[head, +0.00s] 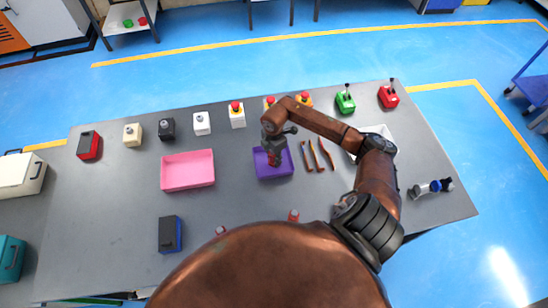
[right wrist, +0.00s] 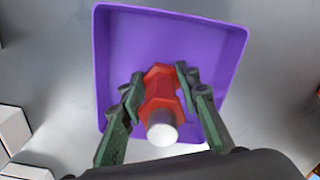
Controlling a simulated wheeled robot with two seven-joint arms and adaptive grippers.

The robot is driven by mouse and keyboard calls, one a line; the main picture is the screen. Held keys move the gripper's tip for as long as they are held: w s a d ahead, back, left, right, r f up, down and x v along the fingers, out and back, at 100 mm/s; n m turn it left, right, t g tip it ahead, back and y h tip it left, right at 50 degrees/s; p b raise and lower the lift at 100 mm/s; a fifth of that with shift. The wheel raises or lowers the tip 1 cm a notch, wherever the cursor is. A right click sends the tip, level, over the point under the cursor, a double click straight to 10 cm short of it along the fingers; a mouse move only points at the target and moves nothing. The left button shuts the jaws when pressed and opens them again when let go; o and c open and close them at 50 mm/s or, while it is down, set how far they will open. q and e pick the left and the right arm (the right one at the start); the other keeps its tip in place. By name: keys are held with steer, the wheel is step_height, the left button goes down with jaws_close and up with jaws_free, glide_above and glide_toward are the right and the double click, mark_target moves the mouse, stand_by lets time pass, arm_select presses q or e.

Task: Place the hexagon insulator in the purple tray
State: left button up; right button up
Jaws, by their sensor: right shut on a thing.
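The purple tray (head: 287,170) lies on the grey table near the middle in the head view. It also fills much of the right wrist view (right wrist: 215,55). My right gripper (head: 273,160) is over the tray. In the right wrist view, its green fingers (right wrist: 160,88) are shut on the red hexagon insulator (right wrist: 160,100), one on each side. The insulator has a white round end (right wrist: 162,133) facing the camera. It shows against the tray's floor; whether it touches the floor I cannot tell. My left gripper is not in view.
A pink tray (head: 188,170) lies left of the purple tray. Several brown busbars (head: 318,155) lie to its right. Switch boxes line the table's far edge, including a white one (head: 201,123). A red part (head: 293,215) stands near the front edge.

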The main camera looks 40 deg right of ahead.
steer(key=shift+f, duration=0.2)
steer(key=o, duration=1.3)
steer(key=shift+c, duration=0.2)
steer(key=shift+r, duration=0.2)
step_height(320, 180, up, 12)
steer(key=shift+b, duration=0.7)
